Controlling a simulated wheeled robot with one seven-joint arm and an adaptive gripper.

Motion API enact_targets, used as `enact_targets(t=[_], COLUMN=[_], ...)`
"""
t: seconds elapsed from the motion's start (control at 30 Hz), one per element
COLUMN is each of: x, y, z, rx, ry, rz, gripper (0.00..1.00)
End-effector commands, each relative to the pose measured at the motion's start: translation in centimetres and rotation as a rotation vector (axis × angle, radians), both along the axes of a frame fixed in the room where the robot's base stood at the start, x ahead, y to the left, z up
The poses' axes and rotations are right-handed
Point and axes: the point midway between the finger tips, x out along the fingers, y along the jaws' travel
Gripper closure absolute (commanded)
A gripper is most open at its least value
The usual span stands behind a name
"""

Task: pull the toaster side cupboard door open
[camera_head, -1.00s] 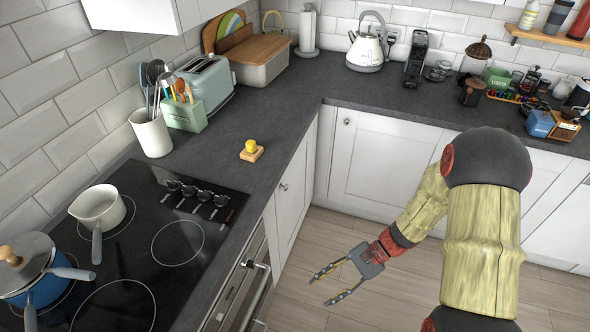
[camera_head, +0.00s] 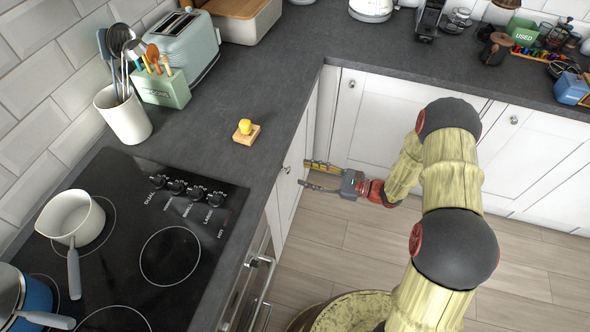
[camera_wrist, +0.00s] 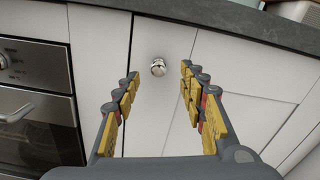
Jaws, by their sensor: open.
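The white cupboard door (camera_head: 290,186) under the toaster (camera_head: 185,48) side of the worktop is shut. It also shows in the wrist view (camera_wrist: 150,115), with a round silver knob (camera_wrist: 158,67) near its top. In the head view the knob (camera_head: 286,170) is small at the door's upper part. My gripper (camera_head: 305,175) is open and empty, in front of this door. In the wrist view its two yellow-padded fingers (camera_wrist: 158,85) stand on either side of the knob's line, with the knob beyond and between the tips, apparently untouched.
The oven (camera_wrist: 35,100) with its handle is left of the door. More white cupboards (camera_head: 390,125) stand to the right, forming a corner. The worktop edge (camera_wrist: 210,32) overhangs above. Wooden floor (camera_head: 375,245) lies open below the arm.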

Motion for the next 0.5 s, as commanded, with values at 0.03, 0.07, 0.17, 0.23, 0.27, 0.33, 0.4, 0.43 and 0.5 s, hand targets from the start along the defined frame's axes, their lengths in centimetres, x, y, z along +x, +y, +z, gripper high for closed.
enact_targets(t=[0.03, 0.07, 0.17, 0.23, 0.27, 0.33, 0.4, 0.43, 0.5], x=[0.2, 0.4, 0.8, 1.1, 1.2, 1.4, 1.6, 1.6, 1.6], y=[1.0, 1.4, 2.7, 3.5, 3.7, 4.2, 4.5, 4.5, 4.6], z=[-0.2, -0.2, -0.2, -0.2, -0.2, -0.1, -0.1, -0.1, 0.0], rx=[0.000, -0.001, 0.000, 0.000, 0.000, -0.001, 0.000, 0.000, -0.001], ry=[0.000, 0.000, 0.001, 0.001, 0.001, 0.000, 0.000, 0.000, 0.000], rz=[0.004, 0.004, 0.004, 0.003, 0.003, 0.003, 0.002, 0.001, 0.001], gripper=[0.58, 0.58, 0.58, 0.58, 0.58, 0.58, 0.58, 0.58, 0.58])
